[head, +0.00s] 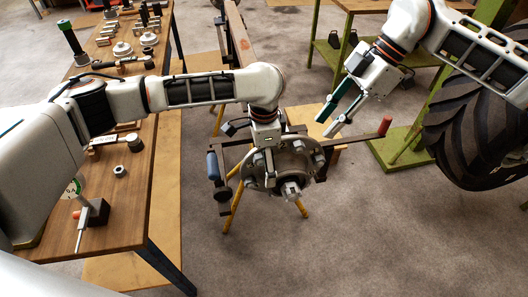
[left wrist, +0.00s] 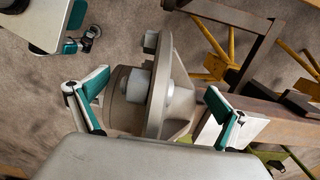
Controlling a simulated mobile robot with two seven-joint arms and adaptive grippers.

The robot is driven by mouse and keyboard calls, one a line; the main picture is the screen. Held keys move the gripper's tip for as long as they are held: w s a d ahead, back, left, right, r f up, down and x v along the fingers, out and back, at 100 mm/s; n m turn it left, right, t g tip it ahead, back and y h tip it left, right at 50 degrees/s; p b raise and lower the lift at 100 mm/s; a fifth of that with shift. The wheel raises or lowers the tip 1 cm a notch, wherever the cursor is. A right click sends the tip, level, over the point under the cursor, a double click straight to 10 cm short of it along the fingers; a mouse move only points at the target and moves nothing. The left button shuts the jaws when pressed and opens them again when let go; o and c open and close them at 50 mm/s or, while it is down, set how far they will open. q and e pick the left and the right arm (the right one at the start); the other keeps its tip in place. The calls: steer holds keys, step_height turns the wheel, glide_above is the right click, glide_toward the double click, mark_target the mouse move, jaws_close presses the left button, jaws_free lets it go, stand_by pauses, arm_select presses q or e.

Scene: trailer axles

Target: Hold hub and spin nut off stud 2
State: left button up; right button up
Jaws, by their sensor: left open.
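The hub (head: 286,166) is a grey round flange with several nuts and studs around its face, mounted on the axle stand in the middle of the head view. In the left wrist view the hub (left wrist: 160,85) shows edge-on. My left gripper (head: 266,143) is at the hub's upper edge. Its teal-padded fingers (left wrist: 155,112) are spread on either side of the hub, with gaps visible. My right gripper (head: 331,118) is above and right of the hub, its fingers apart and apparently empty. I cannot tell which stud is stud 2.
A wooden bench (head: 160,215) at left carries a loose nut (head: 119,171), a dial gauge stand (head: 95,212) and several metal parts. A red-tipped bar (head: 384,127) sticks out right of the hub. A large tyre (head: 470,130) stands at right. The floor in front is clear.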

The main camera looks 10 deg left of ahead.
arm_select(q)
steer(key=shift+f, duration=0.35)
steer(key=c, duration=2.1)
steer(key=o, duration=0.9)
steer(key=shift+c, duration=0.9)
arm_select(e)
steer(key=o, duration=0.5)
steer(key=shift+c, duration=0.2)
